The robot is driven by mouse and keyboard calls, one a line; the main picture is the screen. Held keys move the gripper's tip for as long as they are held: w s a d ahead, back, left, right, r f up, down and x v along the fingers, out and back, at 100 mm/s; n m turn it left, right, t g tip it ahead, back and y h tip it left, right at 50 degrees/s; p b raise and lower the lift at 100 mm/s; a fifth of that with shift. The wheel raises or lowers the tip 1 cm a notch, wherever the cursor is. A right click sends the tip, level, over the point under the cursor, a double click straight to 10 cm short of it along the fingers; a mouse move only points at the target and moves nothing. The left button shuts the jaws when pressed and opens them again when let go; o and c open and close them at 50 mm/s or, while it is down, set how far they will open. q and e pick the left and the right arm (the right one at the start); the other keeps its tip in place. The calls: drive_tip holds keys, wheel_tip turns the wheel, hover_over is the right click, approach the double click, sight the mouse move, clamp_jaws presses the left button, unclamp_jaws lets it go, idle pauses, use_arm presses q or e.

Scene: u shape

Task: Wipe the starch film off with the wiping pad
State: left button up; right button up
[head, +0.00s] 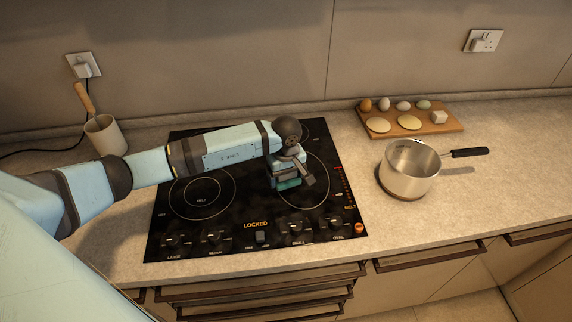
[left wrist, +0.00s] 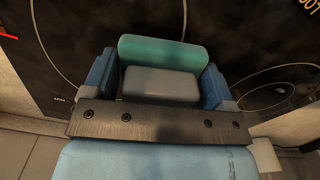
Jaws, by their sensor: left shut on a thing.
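The wiping pad (head: 289,184) is a small teal block at the end of my left arm, over the right part of the black cooktop (head: 240,205). My left gripper (head: 287,178) is shut on it. In the left wrist view the teal pad (left wrist: 165,52) and a grey block below it lie between the two blue fingers of the gripper (left wrist: 158,78). The pad is low over the glass, beside a cooking-zone ring; I cannot tell whether it touches. I cannot make out a starch film on the glass. My right gripper is not in view.
A steel saucepan (head: 408,172) with a black handle stands right of the cooktop. Behind it a wooden board (head: 448,125) holds eggs, pale discs and a white cube. A grey crock (head: 105,136) with a wooden-handled tool stands at left. The counter's right end is clear.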

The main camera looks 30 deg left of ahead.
use_arm(q)
wheel_tip(320, 180, up, 3)
drive_tip(key=shift+a+r+p, duration=0.15)
drive_tip(key=shift+r+p, duration=0.05)
drive_tip(key=shift+p, duration=0.3)
drive_tip(key=shift+r, duration=0.6)
